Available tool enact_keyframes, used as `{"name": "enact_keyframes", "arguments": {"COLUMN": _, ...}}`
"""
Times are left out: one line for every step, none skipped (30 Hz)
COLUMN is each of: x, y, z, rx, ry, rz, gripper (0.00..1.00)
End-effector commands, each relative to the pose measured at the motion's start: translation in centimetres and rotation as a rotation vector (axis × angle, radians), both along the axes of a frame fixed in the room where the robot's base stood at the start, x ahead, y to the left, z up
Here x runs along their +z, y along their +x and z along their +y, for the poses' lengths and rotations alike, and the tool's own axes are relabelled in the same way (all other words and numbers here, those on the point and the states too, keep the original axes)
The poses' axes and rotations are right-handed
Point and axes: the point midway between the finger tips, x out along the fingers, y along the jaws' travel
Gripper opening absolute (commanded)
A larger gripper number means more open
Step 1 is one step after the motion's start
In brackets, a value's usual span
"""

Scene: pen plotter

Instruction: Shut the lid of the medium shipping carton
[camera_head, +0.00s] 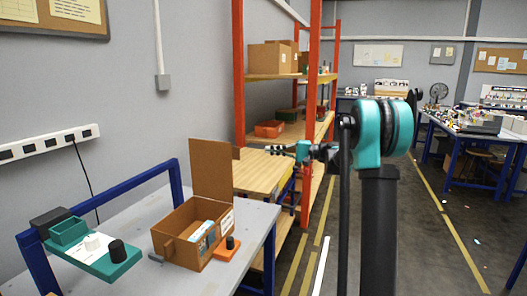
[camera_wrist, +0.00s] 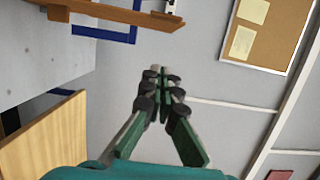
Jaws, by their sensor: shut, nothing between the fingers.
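The medium shipping carton (camera_head: 184,251) is a brown box on the grey table at lower left in the head view. Its lid (camera_head: 210,170) stands upright along the back edge, so the carton is open. White and blue items show inside. My gripper (camera_head: 268,151) is shut and empty, pointing left, a little right of the lid's upper right edge, with a visible gap. In the wrist view the shut fingertips (camera_wrist: 163,72) are at the centre. A brown strip (camera_wrist: 125,13) crosses the top there, probably the lid's edge. The carton's inside is hidden in that view.
A green-and-white device (camera_head: 95,252) sits left of the carton, and an orange item (camera_head: 228,250) with a black knob touches its right side. A blue rail (camera_head: 108,187) runs behind. The orange-post shelf (camera_head: 238,75) and wooden surface (camera_head: 262,172) stand behind.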

Motion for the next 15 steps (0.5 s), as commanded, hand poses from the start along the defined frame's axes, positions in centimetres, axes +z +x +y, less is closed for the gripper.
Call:
{"name": "enact_keyframes", "arguments": {"x": 0.0, "y": 0.0, "z": 0.8, "rx": 0.002, "ry": -0.001, "rz": 0.0, "gripper": 0.0}}
{"name": "enact_keyframes", "arguments": {"x": 0.0, "y": 0.0, "z": 1.2, "rx": 0.002, "ry": -0.001, "rz": 0.0, "gripper": 0.0}}
{"name": "enact_keyframes", "arguments": {"x": 0.0, "y": 0.1, "z": 1.9, "rx": 0.002, "ry": -0.001, "rz": 0.0, "gripper": 0.0}}
{"name": "enact_keyframes", "arguments": {"x": 0.0, "y": 0.1, "z": 2.5, "rx": 0.003, "ry": -0.002, "rz": 0.0, "gripper": 0.0}}
{"name": "enact_keyframes", "arguments": {"x": 0.0, "y": 0.2, "z": 3.1, "rx": 0.003, "ry": -0.002, "rz": 0.0, "gripper": 0.0}}
{"name": "enact_keyframes", "arguments": {"x": 0.0, "y": 0.3, "z": 3.9, "rx": 0.002, "ry": -0.002, "rz": 0.0, "gripper": 0.0}}
{"name": "enact_keyframes", "arguments": {"x": 0.0, "y": 0.3, "z": 4.5, "rx": 0.003, "ry": -0.002, "rz": 0.0, "gripper": 0.0}}
{"name": "enact_keyframes", "arguments": {"x": 0.0, "y": 0.4, "z": 5.1, "rx": 0.003, "ry": -0.002, "rz": 0.0, "gripper": 0.0}}
{"name": "enact_keyframes", "arguments": {"x": 0.0, "y": 0.5, "z": 5.9, "rx": 0.002, "ry": -0.002, "rz": 0.0, "gripper": 0.0}}
{"name": "enact_keyframes", "arguments": {"x": 0.0, "y": 0.5, "z": 6.5, "rx": 0.003, "ry": -0.003, "rz": 0.0, "gripper": 0.0}}
{"name": "enact_keyframes", "arguments": {"x": 0.0, "y": 0.6, "z": 7.1, "rx": 0.003, "ry": -0.003, "rz": 0.0, "gripper": 0.0}}
{"name": "enact_keyframes", "arguments": {"x": 0.0, "y": 0.7, "z": 7.8, "rx": 0.002, "ry": -0.003, "rz": 0.0, "gripper": 0.0}}
{"name": "enact_keyframes", "arguments": {"x": 0.0, "y": 0.7, "z": 8.4, "rx": 0.003, "ry": -0.003, "rz": 0.0, "gripper": 0.0}}
{"name": "enact_keyframes", "arguments": {"x": 0.0, "y": 0.8, "z": 8.9, "rx": 0.003, "ry": -0.003, "rz": 0.0, "gripper": 0.0}}
{"name": "enact_keyframes", "arguments": {"x": 0.0, "y": 0.5, "z": 9.4, "rx": 0.0, "ry": -0.003, "rz": 0.0, "gripper": 0.0}}
